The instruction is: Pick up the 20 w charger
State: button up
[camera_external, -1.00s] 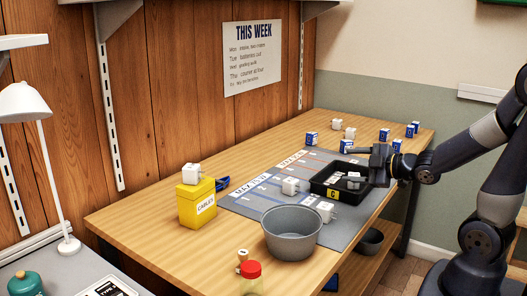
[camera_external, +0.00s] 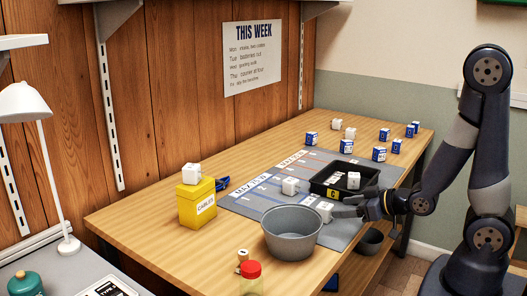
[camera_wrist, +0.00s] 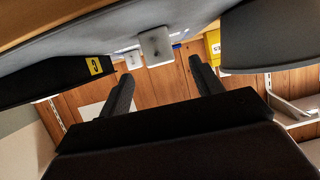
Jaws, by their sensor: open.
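Several white chargers are in view, and their markings are too small to tell which is the 20 W one. One white charger (camera_external: 325,211) stands on the grey mat (camera_external: 345,233) between the bowl and the black tray. My gripper (camera_external: 343,205) is open, low at its right side. In the wrist view, this charger (camera_wrist: 155,46) shows ahead of and between the spread fingers (camera_wrist: 161,72), with nothing held. Another white charger (camera_external: 290,186) stands farther back on the mat; one (camera_external: 353,180) is in the tray, and one (camera_external: 191,173) is on the yellow box.
The grey bowl (camera_external: 291,235) stands close left of the gripper; the black tray (camera_external: 322,190) marked C is just behind. The yellow box (camera_external: 197,205) is at left. Blue-and-white boxes (camera_external: 379,154) and more white chargers (camera_external: 337,124) stand at the back.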

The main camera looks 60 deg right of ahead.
aim_at(332, 209)
jog(key=shift+x, duration=3.55)
jog(key=shift+c, duration=0.2)
jog(key=c, duration=1.1)
